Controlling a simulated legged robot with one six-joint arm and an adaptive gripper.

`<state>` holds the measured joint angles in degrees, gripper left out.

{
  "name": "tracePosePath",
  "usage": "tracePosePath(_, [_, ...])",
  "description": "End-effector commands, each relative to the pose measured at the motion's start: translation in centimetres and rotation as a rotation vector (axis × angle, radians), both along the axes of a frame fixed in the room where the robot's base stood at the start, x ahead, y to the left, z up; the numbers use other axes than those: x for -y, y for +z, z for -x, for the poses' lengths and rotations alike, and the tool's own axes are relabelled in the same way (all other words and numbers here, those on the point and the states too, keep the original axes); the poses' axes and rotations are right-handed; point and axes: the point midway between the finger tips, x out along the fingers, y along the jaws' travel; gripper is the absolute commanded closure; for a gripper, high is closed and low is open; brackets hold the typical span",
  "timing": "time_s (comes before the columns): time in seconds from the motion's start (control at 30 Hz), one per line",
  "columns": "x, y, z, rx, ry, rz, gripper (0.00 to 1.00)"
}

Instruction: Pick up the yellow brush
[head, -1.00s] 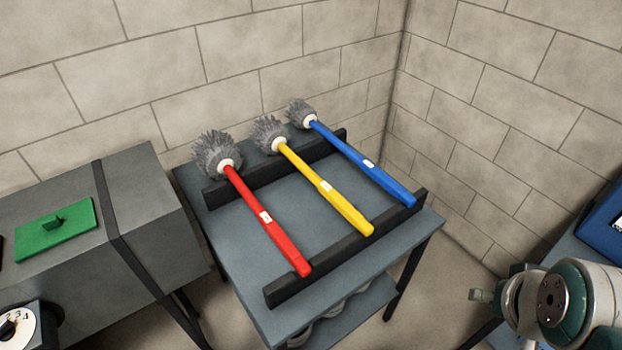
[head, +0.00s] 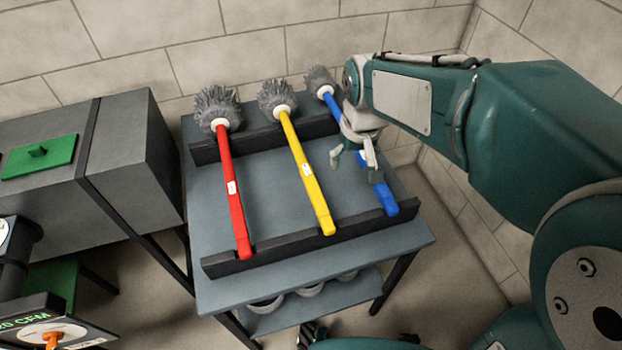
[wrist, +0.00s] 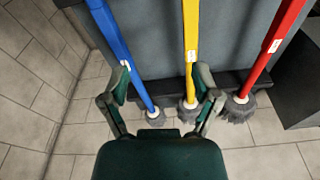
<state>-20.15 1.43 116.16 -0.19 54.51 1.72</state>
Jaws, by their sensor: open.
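The yellow brush (head: 305,170) has a yellow handle and a grey bristle head, and rests on two dark rails between a red and a blue brush. It also shows in the wrist view (wrist: 190,45). My gripper (head: 355,173) is open and empty, to the right of the yellow handle and over the blue one in the head view. In the wrist view my gripper (wrist: 164,80) has its fingers apart, with parts of the blue and yellow brushes showing between them. The gripper appears above the brushes, touching none that I can see.
The red brush (head: 232,190) lies left of the yellow one, the blue brush (head: 384,196) right, partly hidden by my arm. The brushes rest on dark rails (head: 270,248) on a grey table (head: 212,288). A grey duct box (head: 150,155) stands left; block walls are behind.

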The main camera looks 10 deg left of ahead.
Motion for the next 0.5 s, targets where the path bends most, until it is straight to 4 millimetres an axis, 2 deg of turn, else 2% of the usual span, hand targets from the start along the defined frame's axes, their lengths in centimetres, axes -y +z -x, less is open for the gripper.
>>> tracePosePath(0.1, [-3.1, -2.6, -1.5, -0.054, 0.051, 0.020, 0.20])
tracePosePath(0.23, [-5.7, -5.0, -2.6, -0.095, 0.093, 0.039, 0.20])
tracePosePath(0.33, [-7.0, -6.3, -3.0, -0.115, 0.114, 0.048, 0.20])
tracePosePath(0.5, [-7.7, -7.6, -3.2, -0.129, 0.128, 0.053, 0.20])
